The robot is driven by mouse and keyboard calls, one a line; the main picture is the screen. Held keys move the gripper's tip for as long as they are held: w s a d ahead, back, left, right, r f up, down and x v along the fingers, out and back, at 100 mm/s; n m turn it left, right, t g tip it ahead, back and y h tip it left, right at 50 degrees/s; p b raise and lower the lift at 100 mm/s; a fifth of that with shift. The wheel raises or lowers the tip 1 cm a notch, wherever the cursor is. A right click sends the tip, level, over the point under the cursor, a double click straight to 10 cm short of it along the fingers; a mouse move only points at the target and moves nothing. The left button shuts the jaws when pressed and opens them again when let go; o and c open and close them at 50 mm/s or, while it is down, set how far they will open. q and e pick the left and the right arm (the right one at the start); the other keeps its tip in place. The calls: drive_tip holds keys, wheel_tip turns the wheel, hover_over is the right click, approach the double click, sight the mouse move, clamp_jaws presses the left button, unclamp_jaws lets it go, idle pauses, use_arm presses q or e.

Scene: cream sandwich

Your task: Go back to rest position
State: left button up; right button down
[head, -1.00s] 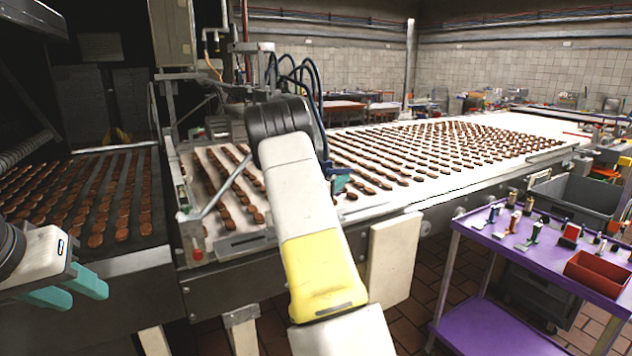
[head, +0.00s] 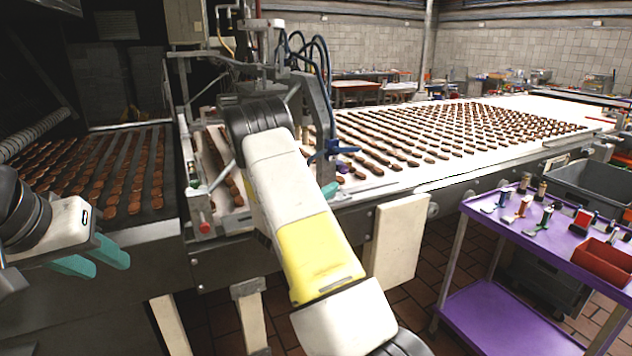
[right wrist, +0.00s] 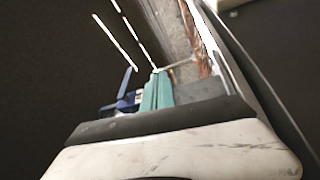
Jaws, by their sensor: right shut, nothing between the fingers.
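My left gripper (head: 92,258) is at the left edge of the head view, in front of the dark conveyor's side. Its two teal fingers are apart with nothing between them. My right arm reaches across the middle of the head view and hides most of the right gripper; only a teal sliver (head: 330,190) shows beside the forearm. In the right wrist view the right gripper's (right wrist: 158,90) teal fingers are together and empty. A blue handle (right wrist: 126,88) is just left of them; whether they touch is unclear.
A white conveyor (head: 520,105) with rows of brown cookies runs to the back right. A dark conveyor (head: 150,238) with cookies lies at left. A purple cart (head: 560,240) with small tools and a red bin (head: 603,262) stands at right.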

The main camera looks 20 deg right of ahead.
drive_tip(key=shift+s+a+f, duration=0.1)
drive_tip(key=shift+a, duration=0.2)
